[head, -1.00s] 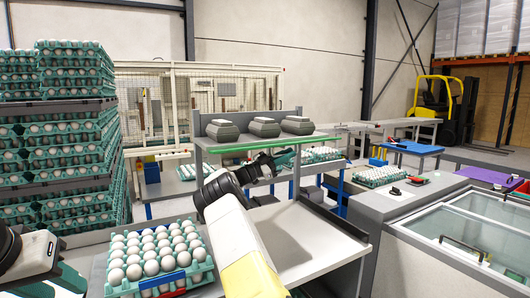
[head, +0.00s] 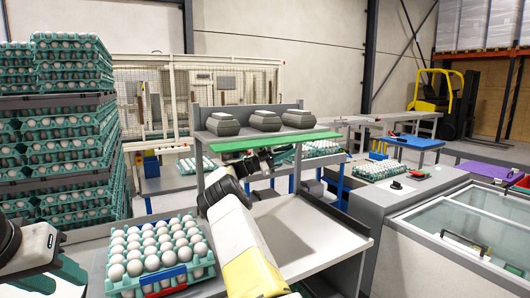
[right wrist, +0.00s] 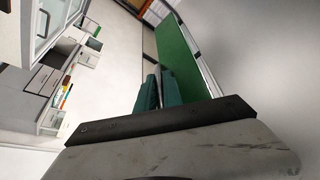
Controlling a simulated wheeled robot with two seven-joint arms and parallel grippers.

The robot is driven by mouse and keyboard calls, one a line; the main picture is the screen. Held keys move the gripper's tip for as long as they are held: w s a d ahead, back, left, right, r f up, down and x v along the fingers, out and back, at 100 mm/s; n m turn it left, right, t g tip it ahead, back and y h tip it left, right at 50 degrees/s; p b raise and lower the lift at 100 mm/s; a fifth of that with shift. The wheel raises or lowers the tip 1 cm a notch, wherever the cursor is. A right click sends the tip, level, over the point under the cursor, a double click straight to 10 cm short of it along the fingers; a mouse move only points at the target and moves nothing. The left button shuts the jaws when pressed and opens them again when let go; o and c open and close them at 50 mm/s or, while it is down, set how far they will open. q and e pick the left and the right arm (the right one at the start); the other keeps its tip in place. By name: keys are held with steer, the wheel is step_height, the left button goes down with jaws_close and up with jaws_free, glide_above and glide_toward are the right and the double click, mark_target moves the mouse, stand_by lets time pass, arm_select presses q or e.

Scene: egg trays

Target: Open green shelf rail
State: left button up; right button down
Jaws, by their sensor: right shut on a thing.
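The green shelf rail (head: 235,145) runs along the front edge of the grey upper shelf and shows a broad green face. In the right wrist view it is a long green strip (right wrist: 172,50) beside the teal fingers. My right gripper (head: 275,157) is at the rail's underside near its middle, shut on it; the arm hides part of the contact. Its fingers (right wrist: 155,88) also show in the right wrist view. My left gripper (head: 80,274) is at the lower left, beside the egg tray and away from the rail; its jaw opening is unclear.
Several grey lidded boxes (head: 265,120) stand on the upper shelf behind the rail. A teal tray of white eggs (head: 126,286) lies on the table at the front left. Tall egg stacks (head: 70,130) stand at the left. The grey worktop (head: 310,235) below the shelf is clear.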

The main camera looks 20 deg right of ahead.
steer(key=c, duration=1.8)
jaws_free()
steer(key=shift+r, duration=0.1)
steer(key=shift+o, duration=0.2)
steer(key=v, duration=0.7)
steer(key=shift+a+f, duration=0.25)
steer(key=shift+a, duration=0.1)
steer(key=shift+a, duration=0.15)
